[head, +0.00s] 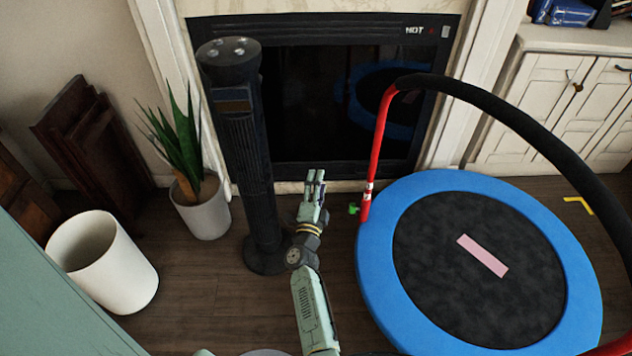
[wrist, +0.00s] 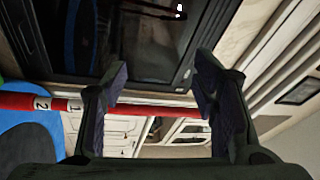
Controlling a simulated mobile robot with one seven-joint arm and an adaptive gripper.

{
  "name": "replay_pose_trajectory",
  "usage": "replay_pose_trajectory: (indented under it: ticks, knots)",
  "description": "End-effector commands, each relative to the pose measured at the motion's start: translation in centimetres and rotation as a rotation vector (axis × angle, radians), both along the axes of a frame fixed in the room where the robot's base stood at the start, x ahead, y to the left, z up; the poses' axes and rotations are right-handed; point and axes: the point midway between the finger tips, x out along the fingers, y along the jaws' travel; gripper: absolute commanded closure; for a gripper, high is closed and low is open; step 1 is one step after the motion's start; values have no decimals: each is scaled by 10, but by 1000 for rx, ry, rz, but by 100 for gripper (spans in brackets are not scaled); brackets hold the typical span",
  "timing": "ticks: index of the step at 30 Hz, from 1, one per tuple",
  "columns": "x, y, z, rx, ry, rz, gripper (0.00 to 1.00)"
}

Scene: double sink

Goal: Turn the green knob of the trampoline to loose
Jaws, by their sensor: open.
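The blue-rimmed trampoline (head: 440,187) stands on the floor at the right in the head view. Its small green knob (head: 354,208) sticks out left from the lower end of the red handle post (head: 376,145). My gripper (head: 314,178) is left of the knob and slightly higher in the picture, apart from it. In the wrist view my gripper (wrist: 165,95) is open, with nothing between its fingers. The red post (wrist: 25,101) runs across behind the fingers there, with white labels 1 and 2.
A dark tower fan (head: 243,150) stands close left of my arm. A potted plant (head: 203,215) and a white bin (head: 125,275) are farther left. The fireplace (head: 305,110) is behind. A black padded handlebar (head: 530,125) arches over the trampoline.

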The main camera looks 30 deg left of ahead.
Motion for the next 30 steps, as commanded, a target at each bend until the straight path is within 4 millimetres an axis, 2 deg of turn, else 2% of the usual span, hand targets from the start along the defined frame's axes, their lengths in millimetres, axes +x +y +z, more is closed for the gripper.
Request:
replay_pose_trajectory:
  ticks: [3,7,25,28,29,30]
  knots:
    - [0,6,12,0,-22,11,46]
    - [0,9,18,-3,-33,17,46]
    - [0,10,21,-3,-38,20,46]
    - [0,20,45,-5,-80,41,46]
    - [-1,25,57,-6,-101,50,46]
    - [-3,33,78,-10,-139,66,46]
